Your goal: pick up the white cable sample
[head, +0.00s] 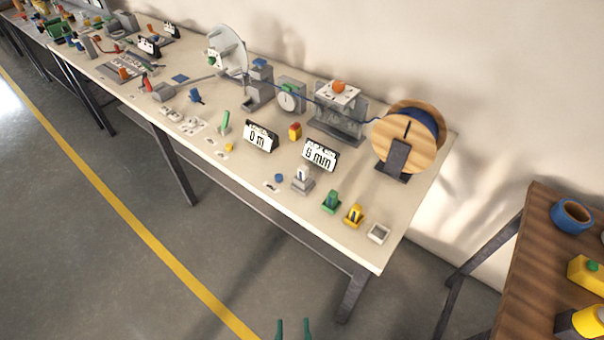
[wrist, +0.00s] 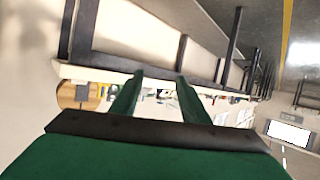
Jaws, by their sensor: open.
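A small white upright piece (head: 303,173), which looks like the white cable sample, stands in a grey block (head: 302,186) near the table's front edge in the head view. It is too small to be sure. My gripper (head: 293,328) shows at the bottom of the head view as two dark green fingers, apart and empty. It is in front of the table, well away from the white piece. In the wrist view my gripper (wrist: 159,76) has its fingers spread before the table edge; I cannot make out the white piece there.
To the right of the grey block stand a green holder (head: 331,202), a yellow holder (head: 354,216) and a white open holder (head: 378,234). Behind are two displays (head: 260,137) (head: 319,154) and a wooden reel (head: 404,142). A brown table (head: 540,260) is at right. Floor in front is clear.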

